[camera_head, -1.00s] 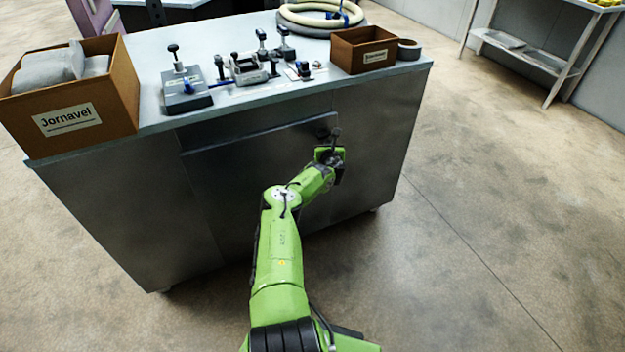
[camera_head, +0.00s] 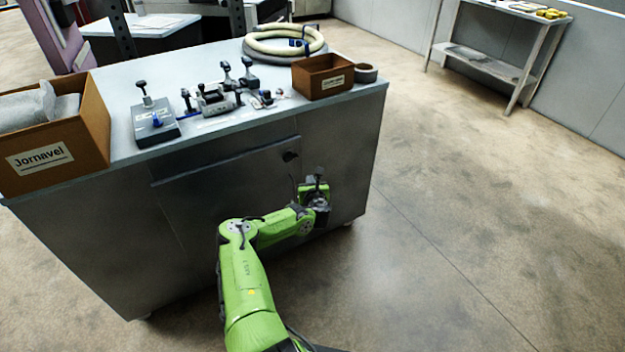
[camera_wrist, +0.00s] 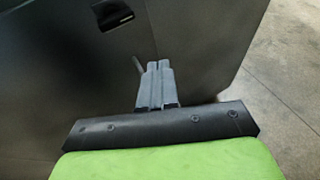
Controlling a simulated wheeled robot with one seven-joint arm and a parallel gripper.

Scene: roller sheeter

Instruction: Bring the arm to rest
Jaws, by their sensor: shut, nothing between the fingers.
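My green arm reaches forward and bends to the right in the head view. My gripper (camera_head: 318,180) is in front of the right part of the grey cabinet's (camera_head: 190,220) front face, below the worktop. In the wrist view the two grey fingers of my gripper (camera_wrist: 157,68) lie side by side, shut and empty. The cabinet face fills most of the wrist view behind them. Whether the fingertips touch the face I cannot tell.
On the worktop stand a large labelled box (camera_head: 85,125), a small brown box (camera_head: 312,90), a tape roll (camera_head: 366,73), a coiled hose (camera_head: 275,53) and clamp-like fixtures (camera_head: 213,100). Open floor (camera_head: 460,220) lies to the right.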

